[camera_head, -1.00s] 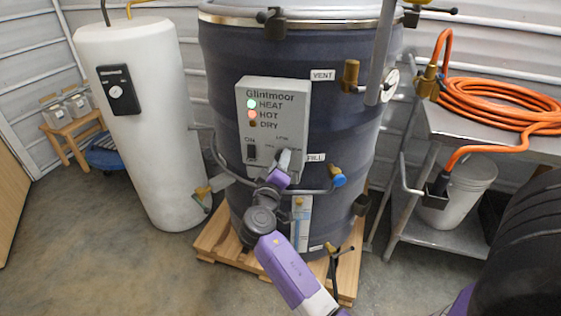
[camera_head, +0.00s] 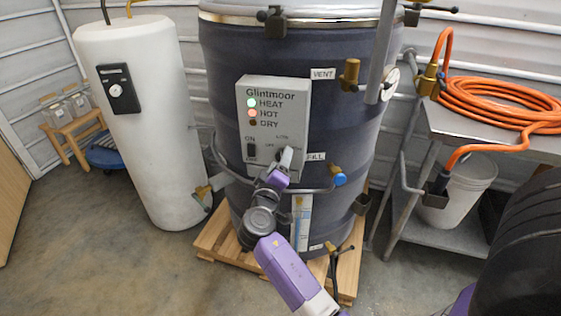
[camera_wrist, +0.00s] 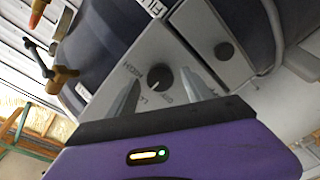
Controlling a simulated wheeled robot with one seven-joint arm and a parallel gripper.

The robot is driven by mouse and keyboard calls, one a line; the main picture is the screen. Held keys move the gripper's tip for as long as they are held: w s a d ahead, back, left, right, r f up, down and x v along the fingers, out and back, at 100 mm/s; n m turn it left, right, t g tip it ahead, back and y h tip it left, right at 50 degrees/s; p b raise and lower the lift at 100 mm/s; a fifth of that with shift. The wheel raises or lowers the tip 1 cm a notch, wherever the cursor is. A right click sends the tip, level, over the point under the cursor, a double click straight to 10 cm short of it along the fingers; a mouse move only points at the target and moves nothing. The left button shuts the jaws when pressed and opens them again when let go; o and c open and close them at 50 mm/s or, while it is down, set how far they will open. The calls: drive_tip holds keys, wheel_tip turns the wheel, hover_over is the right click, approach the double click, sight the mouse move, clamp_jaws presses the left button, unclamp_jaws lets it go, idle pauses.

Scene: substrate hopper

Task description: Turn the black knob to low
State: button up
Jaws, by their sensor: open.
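The black knob (camera_wrist: 160,77) is on the grey control panel (camera_head: 293,100) of the dark drum. In the wrist view, printed HIGH, OFF and LOW marks surround it. A pale mark shows on the knob, but its exact direction is too small to tell. My gripper (camera_wrist: 158,78) is open, with one finger on each side of the knob. I cannot tell whether the fingers touch it. In the head view my gripper (camera_head: 286,160) is at the panel's lower right and hides the knob.
An ON switch (camera_head: 251,150) is on the panel's left, below green and red lights. A white tank (camera_head: 150,150) stands left; an orange hose (camera_head: 500,100) lies on a metal bench right.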

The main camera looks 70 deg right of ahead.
drive_tip(key=s+a, duration=0.1)
drive_tip(key=a, duration=0.6)
drive_tip(key=shift+s+b, duration=0.15)
drive_tip(key=shift+b, duration=0.25)
